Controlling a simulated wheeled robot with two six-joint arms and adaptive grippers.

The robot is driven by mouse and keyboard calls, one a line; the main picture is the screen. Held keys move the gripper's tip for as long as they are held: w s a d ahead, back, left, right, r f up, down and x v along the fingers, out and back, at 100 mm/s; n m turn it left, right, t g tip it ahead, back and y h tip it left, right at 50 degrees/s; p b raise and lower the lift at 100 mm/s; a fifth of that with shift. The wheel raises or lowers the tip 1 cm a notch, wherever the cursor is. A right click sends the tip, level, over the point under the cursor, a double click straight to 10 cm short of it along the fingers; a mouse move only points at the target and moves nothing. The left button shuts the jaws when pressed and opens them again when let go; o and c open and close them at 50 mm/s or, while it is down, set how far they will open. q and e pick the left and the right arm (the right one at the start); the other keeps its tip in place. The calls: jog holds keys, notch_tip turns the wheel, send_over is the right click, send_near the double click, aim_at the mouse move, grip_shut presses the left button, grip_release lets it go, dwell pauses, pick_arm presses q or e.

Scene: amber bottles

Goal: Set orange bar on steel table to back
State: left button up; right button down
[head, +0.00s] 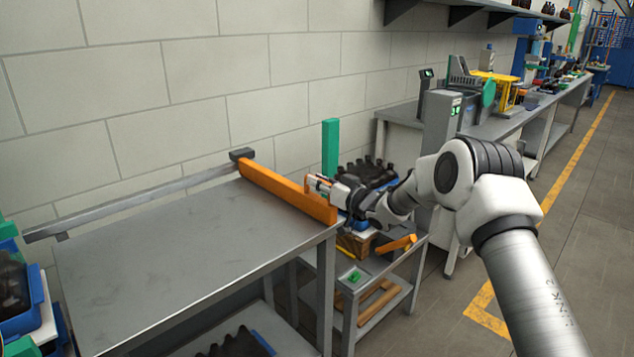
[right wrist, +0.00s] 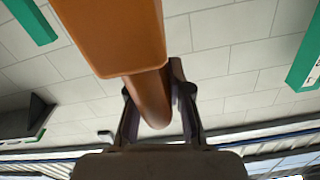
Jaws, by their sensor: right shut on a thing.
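The orange bar (head: 285,188) stands along the right edge of the steel table (head: 165,255), running from the wall side to the near right corner. A dark grey block (head: 242,154) is at its far end. My right gripper (head: 318,184) is beside the bar's near end, on its right side. In the right wrist view, my right gripper (right wrist: 156,98) is shut on a rounded orange part of the bar (right wrist: 112,38), with a finger on each side. My left gripper is not in view.
A grey rail (head: 150,197) runs along the back of the table by the wall. The tabletop is bare. To the right stand a green post (head: 330,148), a crate of dark bottles (head: 368,172) and a lower cart (head: 375,268). A blue bin (head: 35,300) is at the left.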

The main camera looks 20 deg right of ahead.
jog(key=shift+d+r, duration=0.15)
jog(key=shift+r, duration=0.05)
jog(key=c, duration=1.1)
grip_release()
jog(key=shift+w, duration=0.1)
jog(key=shift+d+f, duration=0.2)
jog(key=v, duration=1.1)
jog(key=shift+s, duration=0.4)
jog(key=shift+d, duration=0.15)
